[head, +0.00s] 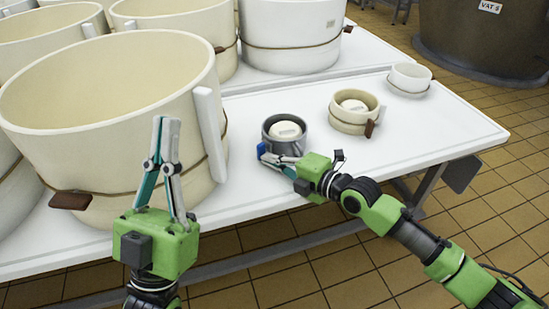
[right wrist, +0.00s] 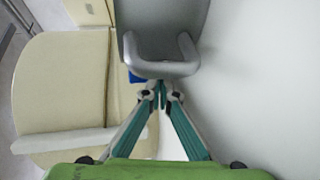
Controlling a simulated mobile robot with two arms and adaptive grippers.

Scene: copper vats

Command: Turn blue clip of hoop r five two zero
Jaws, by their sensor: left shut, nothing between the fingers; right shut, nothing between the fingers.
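A small grey hoop (head: 270,132) with a pale round piece inside stands on the white table. Its blue clip (head: 262,149) shows on the near left side of the hoop. My right gripper (head: 266,157) is shut and empty, its fingertips right at the blue clip; I cannot tell whether they touch it. In the right wrist view the shut fingertips (right wrist: 160,88) are just below the grey hoop (right wrist: 163,20), and only a sliver of the blue clip (right wrist: 136,77) shows beside them. My left gripper (head: 165,122) is shut and empty, pointing up in front of a large cream hoop.
A large cream hoop (head: 100,120) with a brown clip (head: 70,200) stands at left, with more large hoops behind. A small cream hoop (head: 352,122) and a white cup-like hoop (head: 408,82) stand to the right. The white table (head: 450,125) is clear at its right end.

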